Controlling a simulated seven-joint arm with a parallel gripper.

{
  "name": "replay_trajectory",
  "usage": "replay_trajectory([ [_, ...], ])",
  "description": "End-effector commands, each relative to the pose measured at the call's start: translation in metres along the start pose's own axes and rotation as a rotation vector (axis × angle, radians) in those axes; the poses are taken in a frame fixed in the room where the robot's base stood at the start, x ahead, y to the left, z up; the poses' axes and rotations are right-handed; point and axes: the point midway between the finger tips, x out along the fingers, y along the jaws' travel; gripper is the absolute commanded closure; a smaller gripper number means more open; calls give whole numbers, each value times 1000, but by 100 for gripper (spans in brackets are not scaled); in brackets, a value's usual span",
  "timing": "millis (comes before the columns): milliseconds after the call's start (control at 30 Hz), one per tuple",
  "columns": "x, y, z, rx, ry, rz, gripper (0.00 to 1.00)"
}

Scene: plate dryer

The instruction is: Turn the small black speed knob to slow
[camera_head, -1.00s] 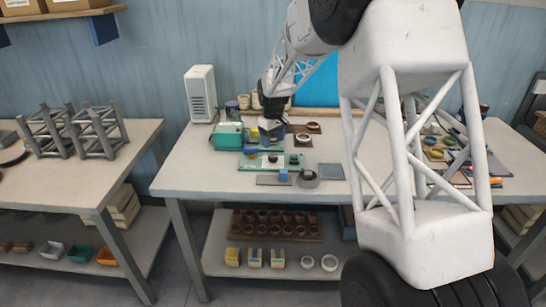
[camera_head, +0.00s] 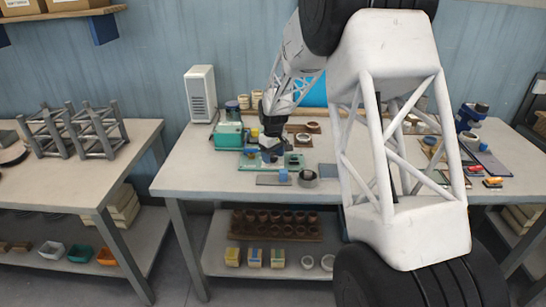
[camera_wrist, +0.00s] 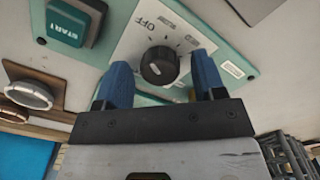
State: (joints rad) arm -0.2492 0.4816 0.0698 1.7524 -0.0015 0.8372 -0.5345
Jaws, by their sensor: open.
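A black knob (camera_wrist: 159,66) with a pale pointer mark sits on a white dial plate (camera_wrist: 128,48) in the wrist view. The dial reads OFF at its upper left; the other markings around it are too small to read. The dial is on a teal panel (camera_wrist: 196,12), beside a teal START button (camera_wrist: 68,25). My gripper (camera_wrist: 162,76) is open, with one blue finger on each side of the knob in the picture. I cannot tell whether either finger touches it. In the head view my gripper (camera_head: 268,152) is over the panel and hides the knob.
A teal box (camera_head: 229,135) stands close at the left of the panel. A small blue block (camera_head: 283,176) and a grey roll (camera_head: 307,178) lie in front. A white upright unit (camera_head: 201,93) stands at the back left. The table's front left is clear.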

Motion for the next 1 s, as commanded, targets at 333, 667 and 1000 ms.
replay_trajectory([
  [333, 8, 0, 0, 0, 0, 0, 37],
  [667, 8, 0, 0, 0, 0, 0, 70],
  [1000, 8, 0, 0, 14, 0, 0, 86],
])
